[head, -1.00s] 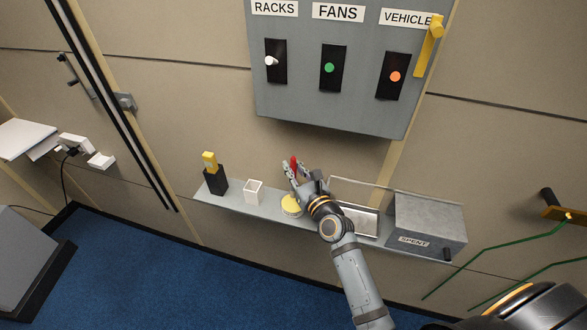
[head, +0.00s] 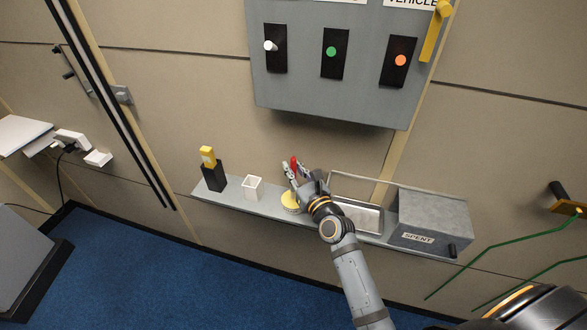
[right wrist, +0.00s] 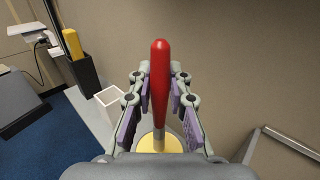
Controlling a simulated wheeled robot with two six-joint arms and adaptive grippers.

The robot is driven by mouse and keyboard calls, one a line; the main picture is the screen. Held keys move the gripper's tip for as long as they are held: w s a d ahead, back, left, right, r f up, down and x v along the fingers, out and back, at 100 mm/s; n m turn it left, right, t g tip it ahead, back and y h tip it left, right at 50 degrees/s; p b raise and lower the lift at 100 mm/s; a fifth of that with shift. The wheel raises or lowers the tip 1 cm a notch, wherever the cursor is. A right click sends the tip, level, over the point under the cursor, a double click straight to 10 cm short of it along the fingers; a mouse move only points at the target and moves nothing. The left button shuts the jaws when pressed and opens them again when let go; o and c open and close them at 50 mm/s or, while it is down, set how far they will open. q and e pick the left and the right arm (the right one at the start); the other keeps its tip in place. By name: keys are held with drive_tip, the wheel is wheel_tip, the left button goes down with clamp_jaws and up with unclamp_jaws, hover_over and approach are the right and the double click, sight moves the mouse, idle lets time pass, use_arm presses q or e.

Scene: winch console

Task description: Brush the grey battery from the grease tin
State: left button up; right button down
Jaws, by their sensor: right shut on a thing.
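My right gripper (head: 293,167) is shut on a red-handled brush (head: 295,161), held upright above the shelf. In the right wrist view the red handle (right wrist: 160,80) stands between the two fingers. The grease tin (head: 290,205) is a round tin with a yellow top, just below the gripper. Its yellow top shows in the right wrist view (right wrist: 148,144) behind the brush's lower end. I cannot tell whether the brush touches it. No grey battery can be made out. My left gripper is not in view.
The narrow grey shelf (head: 230,200) also bears a black holder (head: 214,176) with a yellow thing in it, a white open cup (head: 252,187), a metal tray (head: 361,230) and a grey box marked SPENT (head: 432,218). A switch panel (head: 330,95) overhangs the shelf.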

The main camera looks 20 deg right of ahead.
sight(294, 158)
drive_tip(key=shift+f+b, duration=0.4)
drive_tip(key=shift+f, duration=0.1)
idle(0.3)
idle(0.5)
wheel_tip(294, 158, up, 7)
drive_tip(key=p, duration=0.8)
drive_tip(key=shift+r, duration=0.1)
idle(0.4)
